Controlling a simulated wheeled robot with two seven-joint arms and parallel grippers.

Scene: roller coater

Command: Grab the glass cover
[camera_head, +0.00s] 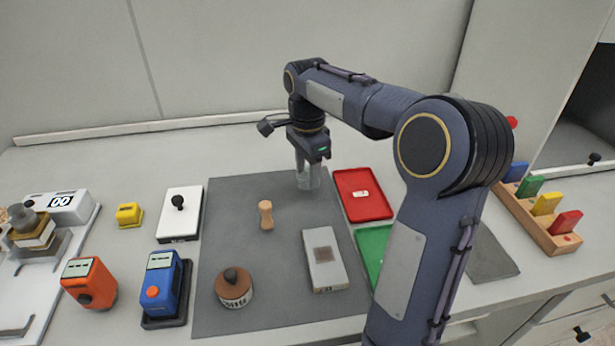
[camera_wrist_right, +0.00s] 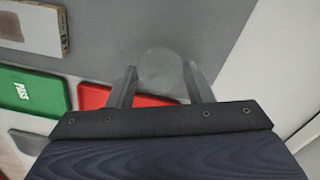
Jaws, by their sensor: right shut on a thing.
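The glass cover (camera_head: 308,180) is a clear, faintly visible cylinder near the far right corner of the grey mat. My right gripper (camera_head: 307,170) points down and is shut on it, with a finger on either side. In the right wrist view the cover (camera_wrist_right: 163,66) shows as a pale see-through disc between the two fingers of my right gripper (camera_wrist_right: 161,88). I cannot tell whether the cover rests on the mat or is just above it. My left gripper is not in view.
A red tray (camera_head: 362,196) lies close to the right of the cover, with a green tray (camera_head: 372,248) nearer. On the mat (camera_head: 232,203) are a wooden peg (camera_head: 265,215), a grey block (camera_head: 324,268) and a brown lidded pot (camera_head: 233,289). The mat's far left is clear.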

